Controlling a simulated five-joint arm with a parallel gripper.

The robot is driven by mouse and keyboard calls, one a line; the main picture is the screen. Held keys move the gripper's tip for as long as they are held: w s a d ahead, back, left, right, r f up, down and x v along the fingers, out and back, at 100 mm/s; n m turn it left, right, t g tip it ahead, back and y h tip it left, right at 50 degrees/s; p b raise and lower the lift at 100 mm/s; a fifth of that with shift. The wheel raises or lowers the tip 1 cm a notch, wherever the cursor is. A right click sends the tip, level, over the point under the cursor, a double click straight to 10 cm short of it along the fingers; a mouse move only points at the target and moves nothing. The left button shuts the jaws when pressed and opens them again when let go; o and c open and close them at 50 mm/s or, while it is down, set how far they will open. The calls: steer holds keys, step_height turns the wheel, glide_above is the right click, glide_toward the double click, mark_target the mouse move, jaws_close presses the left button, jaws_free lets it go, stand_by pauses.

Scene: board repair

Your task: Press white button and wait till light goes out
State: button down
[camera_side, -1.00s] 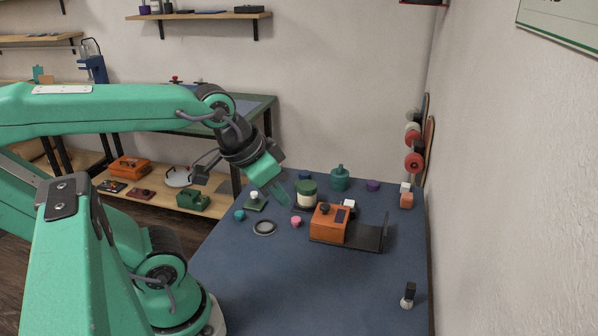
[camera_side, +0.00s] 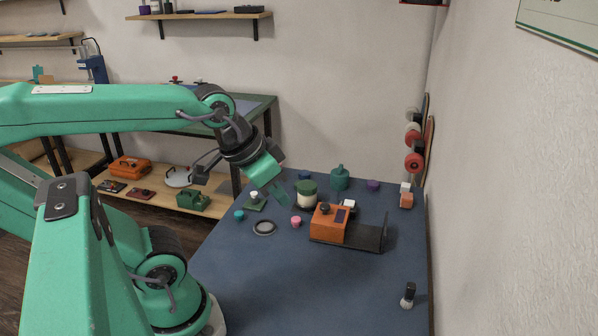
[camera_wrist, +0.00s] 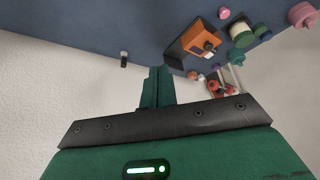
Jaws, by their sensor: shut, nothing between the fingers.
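A small green base with a white round top (camera_side: 254,195) stands on the blue table, close to the left of my gripper in the side view. It may be the white button, but I cannot tell for sure, as other white-topped pieces are in view. My gripper (camera_side: 284,202) is shut and empty, pointing down over the back part of the table. In the wrist view its green fingers (camera_wrist: 161,72) are together. I cannot make out a lit light on the white-topped piece.
A green-lidded jar (camera_side: 306,198), a grey ring (camera_side: 264,228) and a pink knob (camera_side: 296,222) are close. The table front is mostly clear.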

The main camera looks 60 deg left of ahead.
steer(key=shift+w, duration=0.1)
stand_by(0.6)
steer(key=n+t+y, duration=0.1)
steer(key=n+y, duration=0.1)
steer(key=n, duration=1.2)
glide_above(348, 204)
step_height(348, 204, down, 10)
steer(key=shift+f, duration=0.2)
steer(key=shift+f, duration=4.4)
